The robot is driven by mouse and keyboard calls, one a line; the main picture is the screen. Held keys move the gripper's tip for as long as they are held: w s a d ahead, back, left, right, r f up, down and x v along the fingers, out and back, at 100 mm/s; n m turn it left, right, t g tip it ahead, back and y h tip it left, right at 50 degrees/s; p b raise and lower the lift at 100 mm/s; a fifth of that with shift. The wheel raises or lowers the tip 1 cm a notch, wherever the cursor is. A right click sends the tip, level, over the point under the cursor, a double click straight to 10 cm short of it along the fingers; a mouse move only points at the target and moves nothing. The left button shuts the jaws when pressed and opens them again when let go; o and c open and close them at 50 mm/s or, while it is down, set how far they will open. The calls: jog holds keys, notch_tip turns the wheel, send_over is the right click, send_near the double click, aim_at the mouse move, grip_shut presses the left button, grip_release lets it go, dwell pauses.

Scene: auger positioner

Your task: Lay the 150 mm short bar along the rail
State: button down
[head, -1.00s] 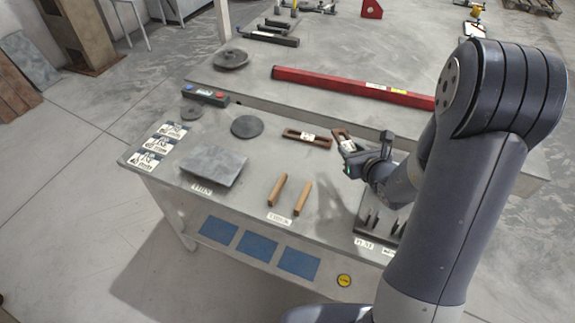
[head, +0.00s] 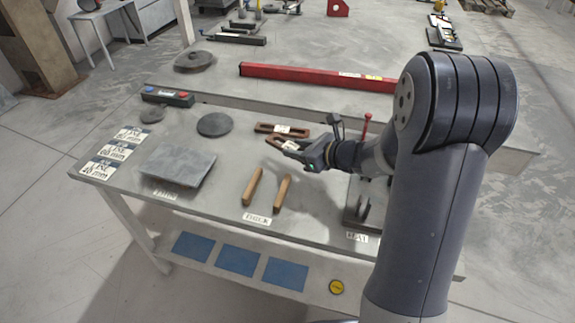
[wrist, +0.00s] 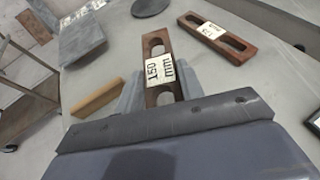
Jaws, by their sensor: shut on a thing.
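The 150 mm short bar (head: 275,142), a brown slotted bar with a white label, is in my gripper (head: 304,152). In the wrist view the label on the bar (wrist: 152,48) reads 150 mm, and the fingers of my gripper (wrist: 160,92) are shut on its two sides. It appears held above the table, just in front of a second brown slotted bar (head: 268,128). That second bar (wrist: 190,22) lies free in the wrist view. A long grey raised edge (head: 225,103) runs behind them; I cannot tell if it is the rail.
A long red beam (head: 300,74) lies farther back. Two wooden strips (head: 253,187), a grey plate (head: 178,166) and a dark disc (head: 214,124) are on the table. A fixture with upright parts (head: 362,208) stands front right, with a red-tipped lever (head: 367,122) behind.

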aim_at(297, 170)
jog(key=shift+f+b, duration=0.4)
jog(key=shift+f, duration=2.4)
jog(key=shift+f+b, duration=0.25)
jog(key=shift+b, duration=0.05)
jog(key=c, duration=1.2)
grip_release()
